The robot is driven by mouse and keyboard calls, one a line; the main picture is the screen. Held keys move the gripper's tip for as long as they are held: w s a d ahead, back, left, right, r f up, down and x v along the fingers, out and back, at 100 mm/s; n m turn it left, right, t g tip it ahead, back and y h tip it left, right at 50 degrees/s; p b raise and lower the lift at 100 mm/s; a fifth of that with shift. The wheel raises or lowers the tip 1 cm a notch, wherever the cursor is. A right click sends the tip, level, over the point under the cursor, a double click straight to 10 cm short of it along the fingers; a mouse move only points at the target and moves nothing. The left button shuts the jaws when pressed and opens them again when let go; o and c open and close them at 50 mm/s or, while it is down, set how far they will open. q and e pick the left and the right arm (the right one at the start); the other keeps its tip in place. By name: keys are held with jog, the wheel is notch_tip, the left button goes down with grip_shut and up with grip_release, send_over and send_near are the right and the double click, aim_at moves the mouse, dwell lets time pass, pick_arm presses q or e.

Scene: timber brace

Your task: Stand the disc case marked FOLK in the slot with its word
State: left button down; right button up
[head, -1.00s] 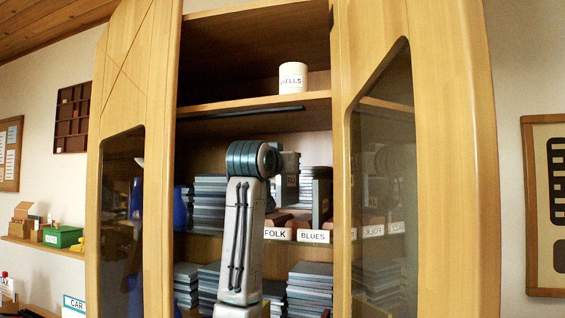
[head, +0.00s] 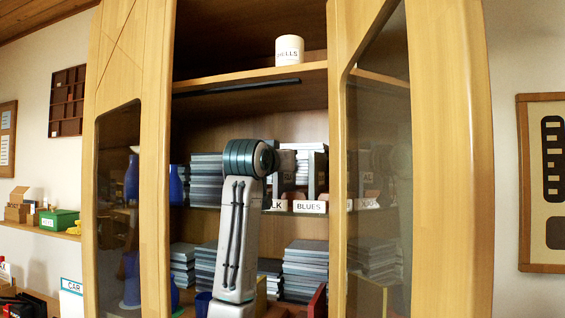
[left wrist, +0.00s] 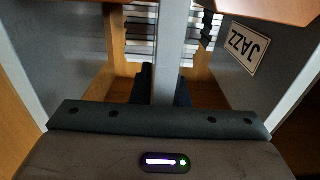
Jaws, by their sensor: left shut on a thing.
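In the left wrist view my left gripper (left wrist: 165,88) is shut on a thin grey case (left wrist: 168,50), seen edge-on. Its marked face does not show, so I cannot read its word. In the head view my left arm reaches into the cabinet's middle shelf, and its wrist hides the gripper and the case. The FOLK slot label (head: 277,205) on the shelf front is partly covered by my arm; only "LK" shows. The BLUES label (head: 310,207) is just right of it. A grey panel marked JAZZ (left wrist: 243,42) stands right of the held case in the wrist view. My right gripper is not visible.
Stacks of grey cases (head: 206,180) fill the shelf left of my arm, with more stacks (head: 305,270) below. The upper shelf (head: 250,78) carries a white pot (head: 289,50). Glazed doors (head: 378,180) and wooden uprights flank the opening closely.

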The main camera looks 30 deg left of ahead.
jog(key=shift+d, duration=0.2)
pick_arm(q)
jog(key=c, duration=1.3)
grip_release()
jog(key=shift+s, duration=0.1)
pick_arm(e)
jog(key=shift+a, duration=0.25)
pick_arm(q)
jog(key=shift+s, duration=0.25)
jog(key=b+v, duration=0.2)
jog(key=v, duration=0.2)
jog(key=shift+s+d+f, duration=0.1)
jog(key=shift+s+d, duration=0.05)
jog(key=shift+s, duration=0.15)
jog(key=shift+b+v, duration=0.75)
jog(key=shift+v, duration=2.05)
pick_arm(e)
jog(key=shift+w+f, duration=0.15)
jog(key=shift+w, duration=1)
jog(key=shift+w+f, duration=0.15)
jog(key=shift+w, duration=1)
